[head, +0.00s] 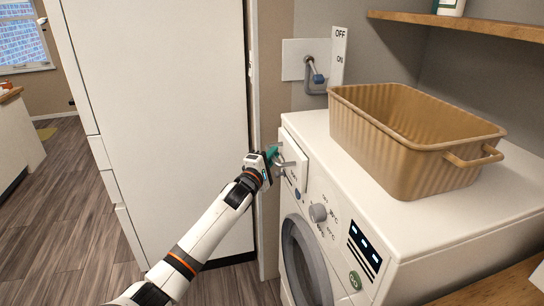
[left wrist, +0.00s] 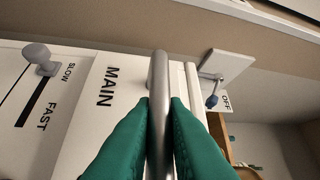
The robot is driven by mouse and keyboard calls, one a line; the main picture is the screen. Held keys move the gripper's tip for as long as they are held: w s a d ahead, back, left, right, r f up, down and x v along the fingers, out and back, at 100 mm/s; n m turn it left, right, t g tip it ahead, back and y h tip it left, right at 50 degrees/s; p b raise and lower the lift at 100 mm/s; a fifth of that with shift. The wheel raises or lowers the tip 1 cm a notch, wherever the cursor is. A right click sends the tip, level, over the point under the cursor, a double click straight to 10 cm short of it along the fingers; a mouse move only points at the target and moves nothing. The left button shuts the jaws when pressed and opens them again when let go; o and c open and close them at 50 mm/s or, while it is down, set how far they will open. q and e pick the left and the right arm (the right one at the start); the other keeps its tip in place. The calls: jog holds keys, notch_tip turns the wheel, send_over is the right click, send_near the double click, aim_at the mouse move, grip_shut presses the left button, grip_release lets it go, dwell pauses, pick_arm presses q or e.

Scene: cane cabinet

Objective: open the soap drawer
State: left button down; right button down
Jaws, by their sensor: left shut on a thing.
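The soap drawer (head: 295,174) is a white panel at the upper left of the washing machine's front in the head view. In the left wrist view its white face (left wrist: 112,85) carries the word MAIN. Its handle (left wrist: 160,85) is a grey metal bar running between my green fingertips. My left gripper (head: 276,158) is shut on this handle; it also shows in the left wrist view (left wrist: 160,118). The drawer front stands slightly proud of the machine; I cannot tell whether it is pulled out. My right gripper is not in view.
The white washing machine (head: 302,124) has a knob (head: 318,212) and round door (head: 302,262) below the drawer. A tan basket (head: 400,150) stands on top. A tall white cabinet (head: 155,110) is close on the left. An OFF/ON lever (head: 318,77) is on the wall behind.

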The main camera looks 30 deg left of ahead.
pick_arm(q)
jog(key=s+a+p, duration=0.6)
jog(key=s+a, duration=0.4)
jog(key=s, duration=0.2)
jog(key=shift+s+a+p, duration=0.2)
jog(key=shift+a+p, duration=0.05)
jog(key=shift+p, duration=0.05)
jog(key=c, duration=1.5)
grip_release()
jog(key=shift+o, duration=0.2)
jog(key=s+d+f, duration=0.1)
jog(key=s, duration=1)
jog(key=shift+s+f+b, duration=0.35)
jog(key=shift+s, duration=0.05)
